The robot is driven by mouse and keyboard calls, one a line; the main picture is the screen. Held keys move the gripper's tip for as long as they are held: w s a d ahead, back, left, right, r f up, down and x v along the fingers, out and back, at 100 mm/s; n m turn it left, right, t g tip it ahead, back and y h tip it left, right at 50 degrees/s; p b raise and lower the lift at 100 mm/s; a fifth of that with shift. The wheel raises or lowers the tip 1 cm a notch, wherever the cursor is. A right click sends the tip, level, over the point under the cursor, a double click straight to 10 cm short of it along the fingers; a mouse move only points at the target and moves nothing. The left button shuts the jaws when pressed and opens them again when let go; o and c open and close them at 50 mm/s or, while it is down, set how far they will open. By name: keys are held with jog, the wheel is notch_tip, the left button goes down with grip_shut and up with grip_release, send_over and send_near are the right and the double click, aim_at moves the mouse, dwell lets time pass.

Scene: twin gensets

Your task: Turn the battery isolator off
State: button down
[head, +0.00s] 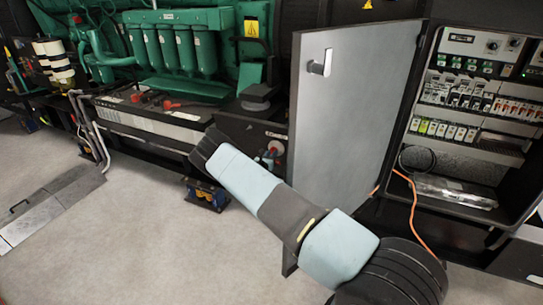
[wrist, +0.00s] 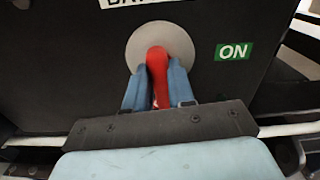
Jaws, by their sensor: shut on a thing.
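The battery isolator has a red handle (wrist: 157,62) on a round grey plate (wrist: 178,38), set in a black panel. In the wrist view the handle runs upright in the picture, its lower part between my two blue fingers. My gripper (wrist: 158,77) is shut on this handle. A green ON label (wrist: 234,51) is to the right of the plate, and a white label (wrist: 143,3) above it is cut off by the frame edge. In the head view the isolator's red part (head: 276,147) shows small beside my arm, and my fingers are hard to make out there.
An open grey cabinet door (head: 350,110) stands just right of the isolator, close to my arm. The electrical cabinet (head: 470,120) is farther right, with an orange cable (head: 412,205) hanging from it. The green engine (head: 180,45) is behind. The floor at left is mostly clear.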

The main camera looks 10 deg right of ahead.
jog(key=shift+d+f+m, duration=0.15)
jog(key=shift+f+m, duration=0.1)
jog(key=shift+m, duration=0.45)
jog(key=c, duration=1.2)
grip_release()
jog(key=shift+c, duration=0.2)
jog(key=shift+o, duration=1.4)
jog(key=v, duration=1.4)
jog(key=shift+w+r, duration=0.15)
